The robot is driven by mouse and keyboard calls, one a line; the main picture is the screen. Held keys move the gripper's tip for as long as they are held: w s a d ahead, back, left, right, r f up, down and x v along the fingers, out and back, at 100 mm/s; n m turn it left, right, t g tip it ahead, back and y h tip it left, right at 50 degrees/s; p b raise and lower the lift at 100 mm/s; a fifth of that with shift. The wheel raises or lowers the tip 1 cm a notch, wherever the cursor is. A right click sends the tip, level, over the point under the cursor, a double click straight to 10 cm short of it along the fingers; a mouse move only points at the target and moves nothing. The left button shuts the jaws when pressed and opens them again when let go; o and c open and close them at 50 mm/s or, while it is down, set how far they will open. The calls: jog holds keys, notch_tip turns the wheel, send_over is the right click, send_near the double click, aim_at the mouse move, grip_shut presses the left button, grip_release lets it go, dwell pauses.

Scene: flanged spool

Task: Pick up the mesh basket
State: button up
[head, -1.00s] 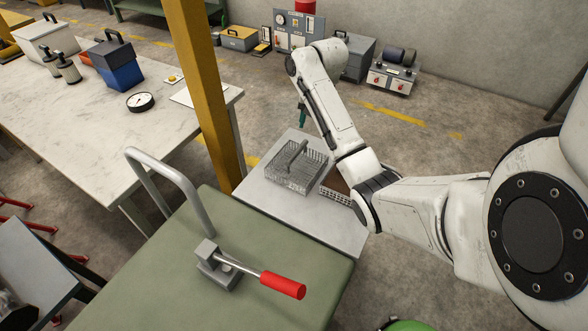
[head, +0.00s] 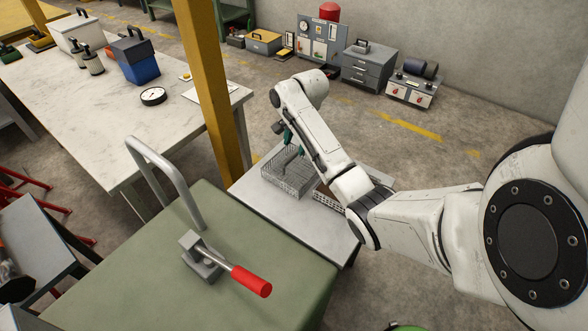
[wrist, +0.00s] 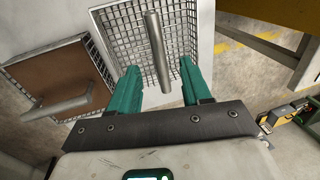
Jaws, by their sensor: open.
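The mesh basket (head: 286,181) stands on a low light-topped table, partly behind my arm in the head view. It is a grey wire basket with a bar handle across its top. In the wrist view the basket (wrist: 187,35) lies ahead of my gripper, with its grey handle (wrist: 156,45) running between the two green fingers. My gripper (wrist: 160,82) is open, with one finger on each side of the handle's line and gaps between. In the head view my gripper (head: 288,137) is just above the basket. Whether a finger touches the handle cannot be told.
A second mesh basket (wrist: 92,60) with a brown panel and a handle is beside it. The green-topped bench (head: 140,262) carries a red-handled lever clamp (head: 225,265) and a grey tube loop (head: 165,180). A yellow post (head: 209,90) stands left of the low table (head: 262,201).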

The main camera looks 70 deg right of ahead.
aim_at(293, 154)
jog(key=shift+w+d+f, duration=0.1)
jog(key=shift+w+f, duration=0.1)
jog(key=shift+f, duration=0.95)
jog(key=shift+w+f, duration=0.2)
jog(key=shift+f, duration=0.9)
grip_shut()
